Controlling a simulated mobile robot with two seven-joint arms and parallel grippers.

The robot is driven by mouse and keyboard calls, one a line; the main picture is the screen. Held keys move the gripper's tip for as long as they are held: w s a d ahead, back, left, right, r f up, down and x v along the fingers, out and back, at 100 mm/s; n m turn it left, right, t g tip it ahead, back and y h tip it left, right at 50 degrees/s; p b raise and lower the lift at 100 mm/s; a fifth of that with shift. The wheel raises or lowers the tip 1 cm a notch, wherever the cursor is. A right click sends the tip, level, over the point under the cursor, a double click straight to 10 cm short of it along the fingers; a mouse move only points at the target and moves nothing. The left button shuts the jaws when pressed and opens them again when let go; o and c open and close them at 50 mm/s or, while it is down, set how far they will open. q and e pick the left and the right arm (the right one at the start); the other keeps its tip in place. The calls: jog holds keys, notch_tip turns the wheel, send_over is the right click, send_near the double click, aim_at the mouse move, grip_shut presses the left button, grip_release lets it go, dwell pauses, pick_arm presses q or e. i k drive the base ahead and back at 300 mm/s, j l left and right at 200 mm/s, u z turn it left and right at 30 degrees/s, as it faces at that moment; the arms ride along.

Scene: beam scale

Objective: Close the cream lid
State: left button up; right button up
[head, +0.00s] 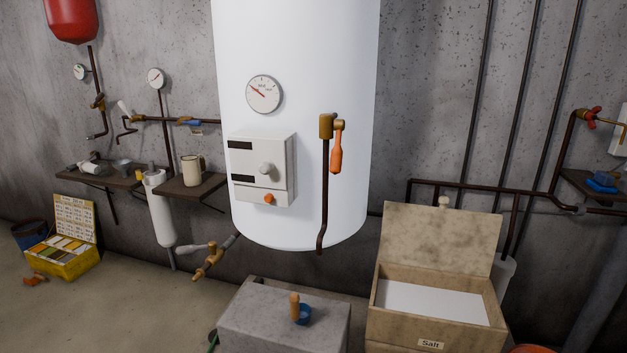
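The cream lid (440,238) stands open and upright, tilted slightly back, at the rear of a cream box (425,318) at the lower right. The box has a label reading "Salt" on its front, and a flat white surface shows inside it. Neither of my grippers is in the head view.
A grey block (275,318) with a wooden-handled blue item (302,313) stands left of the box. A white tank (300,60) hangs behind, with an orange-handled valve (337,150). Dark pipes (470,187) run along the wall behind the lid.

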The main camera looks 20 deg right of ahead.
aim_at(442, 238)
jog(key=z, duration=1.2)
